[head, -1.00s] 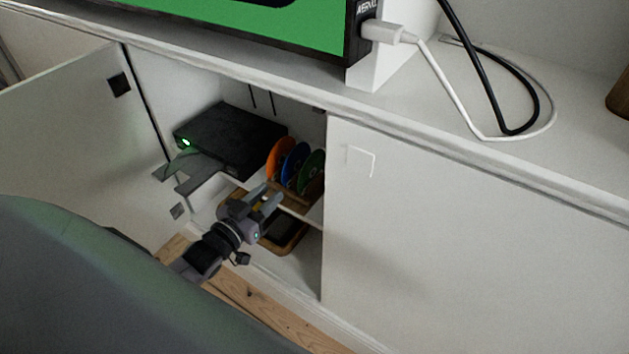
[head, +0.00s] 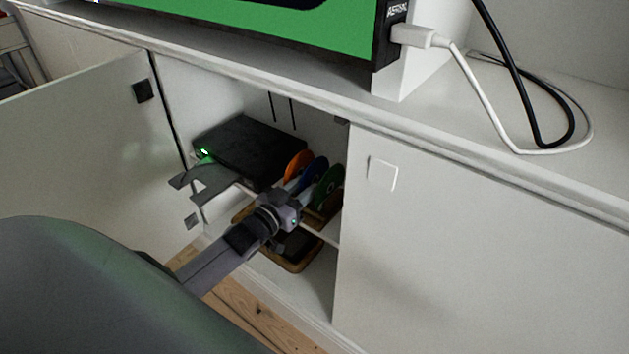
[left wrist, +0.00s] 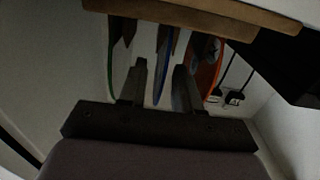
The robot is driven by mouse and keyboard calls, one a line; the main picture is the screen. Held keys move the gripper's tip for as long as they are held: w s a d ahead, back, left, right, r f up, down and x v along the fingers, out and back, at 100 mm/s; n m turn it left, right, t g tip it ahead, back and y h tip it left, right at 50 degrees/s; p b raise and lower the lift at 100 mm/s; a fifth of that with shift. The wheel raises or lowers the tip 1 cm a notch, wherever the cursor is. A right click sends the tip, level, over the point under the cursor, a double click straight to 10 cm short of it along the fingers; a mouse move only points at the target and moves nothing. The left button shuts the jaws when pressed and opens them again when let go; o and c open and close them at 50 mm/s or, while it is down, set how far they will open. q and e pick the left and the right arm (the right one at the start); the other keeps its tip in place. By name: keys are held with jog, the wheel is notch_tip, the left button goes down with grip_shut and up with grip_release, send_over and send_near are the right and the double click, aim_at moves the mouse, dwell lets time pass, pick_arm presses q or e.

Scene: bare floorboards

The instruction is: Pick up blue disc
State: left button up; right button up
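The blue disc (head: 315,171) stands upright in a wooden rack inside the open cabinet, between an orange disc (head: 297,164) and a green disc (head: 328,186). My left gripper (head: 297,186) reaches into the cabinet at the discs, partly covering the blue one. In the left wrist view, its two fingers (left wrist: 160,84) are apart, with the edge of the blue disc (left wrist: 161,66) between them and gaps beside it. The green disc (left wrist: 111,68) is outside the left finger and the orange disc (left wrist: 209,68) outside the right. My right gripper is not in view.
A black box (head: 250,150) with a green light sits on the shelf left of the discs. A wooden tray (head: 292,266) lies below. The cabinet door (head: 85,150) stands open at left; a closed white door (head: 450,240) is at right.

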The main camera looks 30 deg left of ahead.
pick_arm(q)
jog(key=shift+c, duration=0.3)
grip_shut()
